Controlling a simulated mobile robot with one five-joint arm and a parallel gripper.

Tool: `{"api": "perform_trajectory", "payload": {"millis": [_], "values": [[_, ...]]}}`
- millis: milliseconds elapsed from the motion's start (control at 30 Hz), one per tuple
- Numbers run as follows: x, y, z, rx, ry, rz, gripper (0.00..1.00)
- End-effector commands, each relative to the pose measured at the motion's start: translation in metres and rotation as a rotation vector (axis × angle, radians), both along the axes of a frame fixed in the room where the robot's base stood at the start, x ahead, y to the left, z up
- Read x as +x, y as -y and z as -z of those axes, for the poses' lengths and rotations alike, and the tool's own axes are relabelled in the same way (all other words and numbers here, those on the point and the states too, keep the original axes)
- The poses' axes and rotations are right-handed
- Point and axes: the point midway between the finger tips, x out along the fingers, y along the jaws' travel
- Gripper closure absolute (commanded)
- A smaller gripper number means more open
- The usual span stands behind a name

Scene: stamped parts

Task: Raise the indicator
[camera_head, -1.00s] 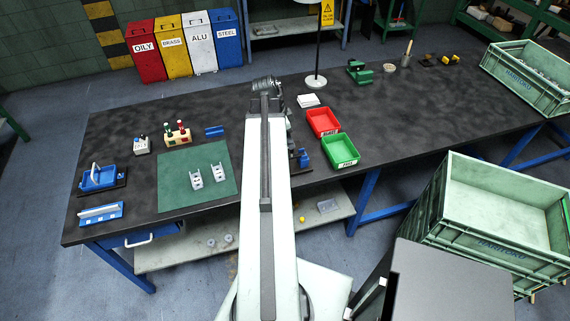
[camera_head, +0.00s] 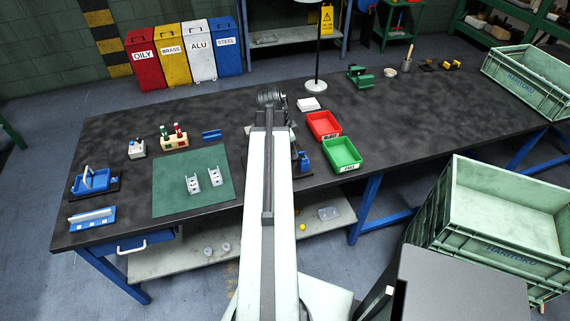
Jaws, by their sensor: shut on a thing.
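My arm reaches away over the dark workbench (camera_head: 400,122). My gripper (camera_head: 270,97) is at its far end, left of the red bin. The fingertips are mostly hidden behind the wrist. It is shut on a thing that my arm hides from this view. I cannot make out the indicator clearly. A small blue part (camera_head: 304,162) shows just right of my arm, partly covered by it.
A red bin (camera_head: 323,126) and a green bin (camera_head: 342,154) stand right of my arm. A green mat (camera_head: 172,199) with two pale brackets lies left. Blue fixtures (camera_head: 92,181) are at the left end. Green crates (camera_head: 505,255) stand at right.

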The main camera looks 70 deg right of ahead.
Motion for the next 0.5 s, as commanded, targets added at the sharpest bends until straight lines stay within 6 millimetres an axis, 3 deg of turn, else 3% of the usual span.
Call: {"api": "perform_trajectory", "payload": {"millis": [500], "values": [[-0.013,0.010,-0.012,-0.004,-0.007,0.001,1.00]]}}
